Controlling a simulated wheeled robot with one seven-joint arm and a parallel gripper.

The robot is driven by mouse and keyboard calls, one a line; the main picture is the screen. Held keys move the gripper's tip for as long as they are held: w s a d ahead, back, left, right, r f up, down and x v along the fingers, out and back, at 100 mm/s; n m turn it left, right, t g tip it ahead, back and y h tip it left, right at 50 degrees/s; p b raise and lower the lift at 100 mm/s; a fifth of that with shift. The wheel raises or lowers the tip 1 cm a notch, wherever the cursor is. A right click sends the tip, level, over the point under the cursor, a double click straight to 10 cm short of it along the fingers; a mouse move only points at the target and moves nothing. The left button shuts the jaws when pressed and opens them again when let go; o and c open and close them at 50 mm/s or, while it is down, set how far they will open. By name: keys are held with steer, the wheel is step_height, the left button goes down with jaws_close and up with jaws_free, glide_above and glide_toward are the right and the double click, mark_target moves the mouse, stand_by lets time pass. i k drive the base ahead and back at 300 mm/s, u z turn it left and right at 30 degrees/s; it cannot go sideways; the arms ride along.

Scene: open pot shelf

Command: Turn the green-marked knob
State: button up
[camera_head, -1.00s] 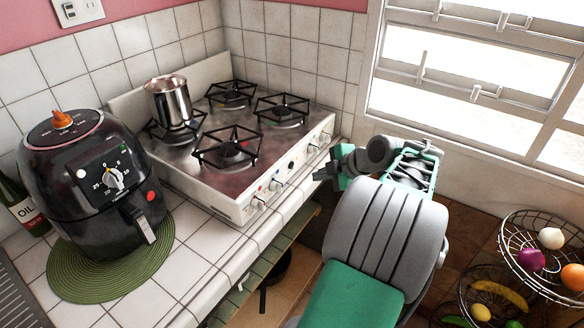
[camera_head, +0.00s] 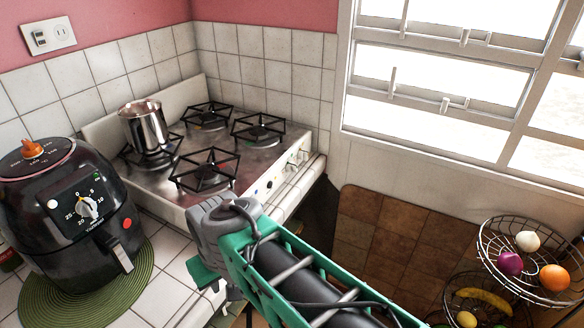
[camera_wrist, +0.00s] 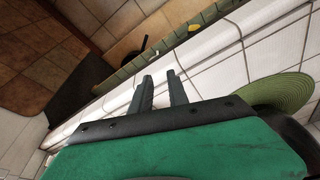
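The stove (camera_head: 150,180) stands on the tiled counter, with a row of knobs (camera_head: 298,160) along its right-hand front face. Some knobs have small coloured marks, but I cannot make out which is green. My forearm and wrist cover the near end of the row. My gripper hangs low beside the counter's front edge, below the knob row, and its fingers are hidden in the head view. In the wrist view, my gripper (camera_wrist: 159,77) has two dark fingers apart with nothing between them, over the white counter edge. No knob shows there.
A black air fryer (camera_head: 70,235) stands on a green round mat (camera_head: 140,285) at left. A wire fruit basket (camera_head: 500,250) is at right. Brown floor tiles (camera_head: 385,240) lie open beyond the counter.

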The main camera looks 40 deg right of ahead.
mark_target(291, 167)
steer(key=u, duration=2.3)
steer(key=k, duration=0.8)
steer(key=z, duration=1.75)
